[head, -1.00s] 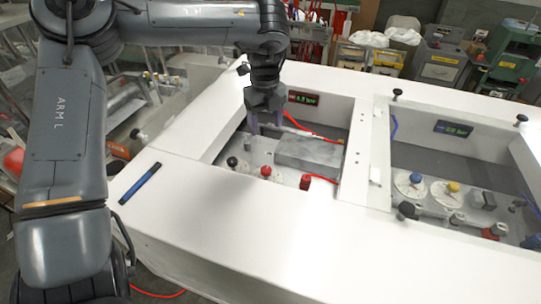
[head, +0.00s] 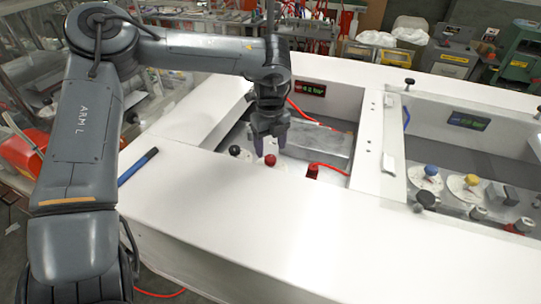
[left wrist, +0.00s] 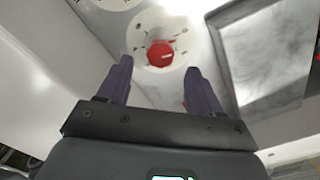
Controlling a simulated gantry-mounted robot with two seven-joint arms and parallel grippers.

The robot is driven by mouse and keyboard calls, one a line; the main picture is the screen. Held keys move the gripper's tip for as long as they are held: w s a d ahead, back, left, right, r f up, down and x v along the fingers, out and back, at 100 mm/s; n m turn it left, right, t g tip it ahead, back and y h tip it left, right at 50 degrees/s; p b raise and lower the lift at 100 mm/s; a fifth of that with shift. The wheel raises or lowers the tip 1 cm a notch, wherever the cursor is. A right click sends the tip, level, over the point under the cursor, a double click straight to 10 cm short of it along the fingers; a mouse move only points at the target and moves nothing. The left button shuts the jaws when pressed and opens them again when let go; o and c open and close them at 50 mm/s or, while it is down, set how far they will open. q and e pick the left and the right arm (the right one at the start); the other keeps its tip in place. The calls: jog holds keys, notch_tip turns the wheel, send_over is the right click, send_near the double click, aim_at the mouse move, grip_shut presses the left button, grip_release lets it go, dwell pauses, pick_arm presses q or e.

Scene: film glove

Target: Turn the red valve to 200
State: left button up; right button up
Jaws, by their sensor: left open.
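The red valve (head: 270,160) is a round knob in the left bay of the white bench. In the left wrist view the red valve (left wrist: 161,54) sits at the centre of a white dial (left wrist: 157,28) with marks around its edge; the numbers are too small to read surely. My left gripper (head: 270,149) points down just above the knob. In the left wrist view the left gripper (left wrist: 159,67) is open, its two dark fingers apart with the knob showing between and beyond their tips. Contact cannot be told. My right gripper is not in view.
A black knob (head: 234,151) stands left of the valve, and another red fitting (head: 312,172) with a red hose stands right. A grey block (head: 325,148) lies behind. The right bay holds a yellow knob (head: 471,180).

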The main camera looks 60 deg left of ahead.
aim_at(271, 158)
pick_arm(q)
jog(key=shift+f, duration=2.05)
jog(key=c, duration=1.1)
